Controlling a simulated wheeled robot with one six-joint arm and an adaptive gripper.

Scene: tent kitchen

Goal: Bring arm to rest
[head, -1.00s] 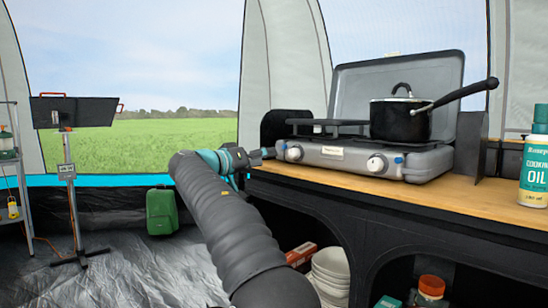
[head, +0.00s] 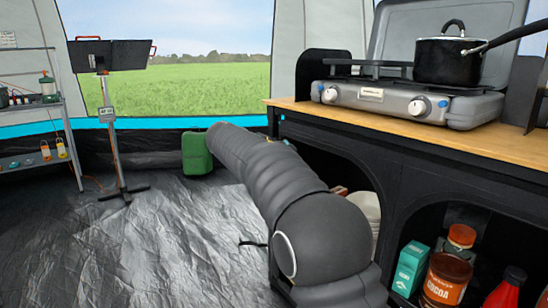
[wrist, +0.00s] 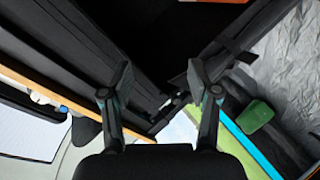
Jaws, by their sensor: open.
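My gripper (wrist: 160,85) shows in the wrist view with its two fingers spread apart and nothing between them. In the head view the gripper is hidden behind my dark ribbed arm, which reaches forward beside the left end of the kitchen counter (head: 430,135). In the wrist view the dark counter frame (wrist: 100,50) lies beyond the fingers, and the picture is strongly tilted. I cannot tell how far the fingers are from the frame.
A camp stove (head: 405,100) with a black pot (head: 448,60) stands on the counter. Cocoa (head: 446,278) and other goods sit on the shelf below. A green case (head: 196,153) and a stand (head: 112,130) are at the back left. The floor at left is clear.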

